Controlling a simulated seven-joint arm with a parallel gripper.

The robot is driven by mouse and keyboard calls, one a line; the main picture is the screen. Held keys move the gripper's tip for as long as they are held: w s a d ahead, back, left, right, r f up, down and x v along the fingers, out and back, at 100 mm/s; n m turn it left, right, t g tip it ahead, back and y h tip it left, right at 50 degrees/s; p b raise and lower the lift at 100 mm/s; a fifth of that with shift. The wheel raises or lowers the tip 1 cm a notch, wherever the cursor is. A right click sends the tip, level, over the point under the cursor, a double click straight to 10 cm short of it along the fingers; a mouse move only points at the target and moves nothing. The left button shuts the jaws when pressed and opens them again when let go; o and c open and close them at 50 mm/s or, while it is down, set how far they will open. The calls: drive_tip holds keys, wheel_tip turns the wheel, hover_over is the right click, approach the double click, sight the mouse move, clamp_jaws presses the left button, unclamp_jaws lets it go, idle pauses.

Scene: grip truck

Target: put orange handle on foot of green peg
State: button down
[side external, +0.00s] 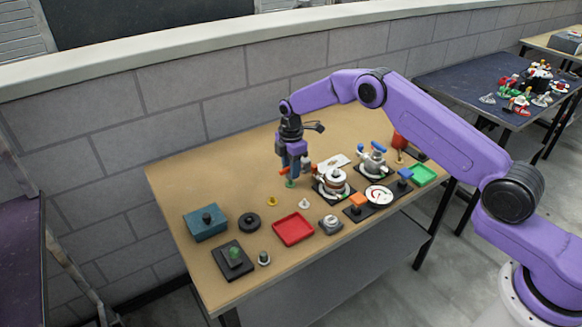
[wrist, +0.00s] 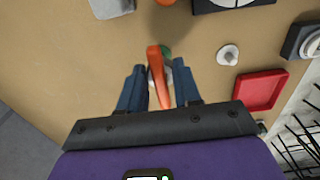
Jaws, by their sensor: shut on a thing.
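My gripper (side external: 290,168) points down over the middle of the table and is shut on an orange handle (wrist: 157,75). The handle stands between the two blue fingers in the wrist view and sticks out towards the top of that view. A small green piece (side external: 289,183) shows right under the fingertips, and green also shows just beyond the handle in the wrist view (wrist: 166,51). I cannot tell whether the handle touches it. Another green peg (side external: 234,255) stands upright on a black square base (side external: 247,270) at the front left of the table.
A red tray (side external: 293,229), a white knob (side external: 304,203) and a yellow knob (side external: 272,201) lie nearby. The table behind the gripper is clear.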

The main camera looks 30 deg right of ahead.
drive_tip(key=shift+f, duration=1.5)
idle(1.8)
drive_tip(key=shift+c, duration=1.9)
unclamp_jaws()
drive_tip(key=shift+r, duration=0.1)
drive_tip(key=shift+r, duration=3.65)
